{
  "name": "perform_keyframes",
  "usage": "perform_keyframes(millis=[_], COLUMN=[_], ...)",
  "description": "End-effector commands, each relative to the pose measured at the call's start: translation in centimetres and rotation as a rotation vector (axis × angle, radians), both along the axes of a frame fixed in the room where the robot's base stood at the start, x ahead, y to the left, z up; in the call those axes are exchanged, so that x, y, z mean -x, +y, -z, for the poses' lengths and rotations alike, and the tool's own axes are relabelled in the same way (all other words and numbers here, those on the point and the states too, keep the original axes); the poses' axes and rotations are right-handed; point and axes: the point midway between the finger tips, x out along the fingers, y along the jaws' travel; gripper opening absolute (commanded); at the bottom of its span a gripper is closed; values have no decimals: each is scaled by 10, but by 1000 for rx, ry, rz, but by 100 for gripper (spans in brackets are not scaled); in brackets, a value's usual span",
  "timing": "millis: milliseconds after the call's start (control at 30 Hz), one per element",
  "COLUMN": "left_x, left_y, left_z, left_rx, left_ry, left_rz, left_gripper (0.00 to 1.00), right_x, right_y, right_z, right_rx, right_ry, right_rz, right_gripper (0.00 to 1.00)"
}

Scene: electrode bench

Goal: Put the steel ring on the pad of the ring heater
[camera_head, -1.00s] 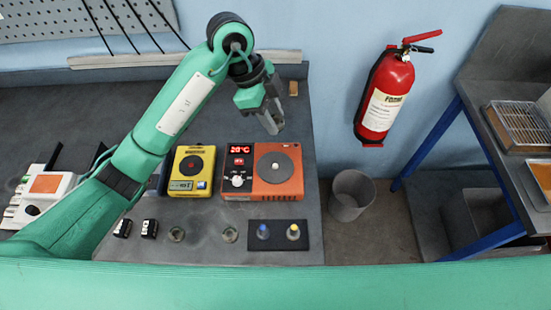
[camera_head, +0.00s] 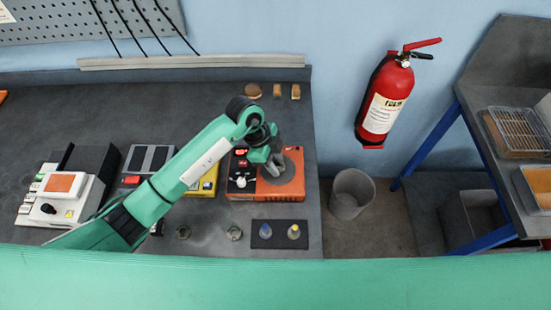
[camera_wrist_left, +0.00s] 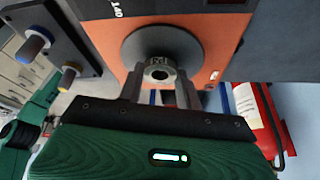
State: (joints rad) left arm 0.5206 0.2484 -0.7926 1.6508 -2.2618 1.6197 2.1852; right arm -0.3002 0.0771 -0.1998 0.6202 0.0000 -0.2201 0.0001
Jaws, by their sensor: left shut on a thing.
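The orange unit (camera_head: 265,195), with a red readout and a round grey pad (camera_head: 296,162), stands at the right of the bench and looks to be the ring heater. My left gripper (camera_head: 275,168) is over this pad in the head view and hides its middle. In the left wrist view my left gripper (camera_wrist_left: 159,80) is shut on a small steel ring (camera_wrist_left: 160,72) with a dark hole. The ring lines up near the centre of the pad (camera_wrist_left: 143,38). I cannot tell whether it touches the pad. My right gripper is not in view.
A yellow unit (camera_head: 209,185) stands just left of the orange one, partly behind my arm.

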Motion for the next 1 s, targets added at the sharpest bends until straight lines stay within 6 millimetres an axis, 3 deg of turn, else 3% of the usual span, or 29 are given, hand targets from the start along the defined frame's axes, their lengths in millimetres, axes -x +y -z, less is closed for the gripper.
perform_keyframes(millis=[300, 333, 433, 800, 1000], left_x=[0, 0, 0, -1, -5], left_y=[0, 0, 0, 1, 12], left_z=[3, 3, 2, -2, -30], left_rx=[1, 0, 0, 2, 3], left_ry=[-1, -1, -1, -3, -7], left_rz=[1, 0, 0, 0, 1], left_gripper=[9, 37, 56, 57, 57], right_x=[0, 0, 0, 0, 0], right_y=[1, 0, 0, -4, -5], right_z=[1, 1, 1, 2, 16], right_rx=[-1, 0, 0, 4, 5], right_ry=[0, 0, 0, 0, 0], right_rz=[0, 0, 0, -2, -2], right_gripper=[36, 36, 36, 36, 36])
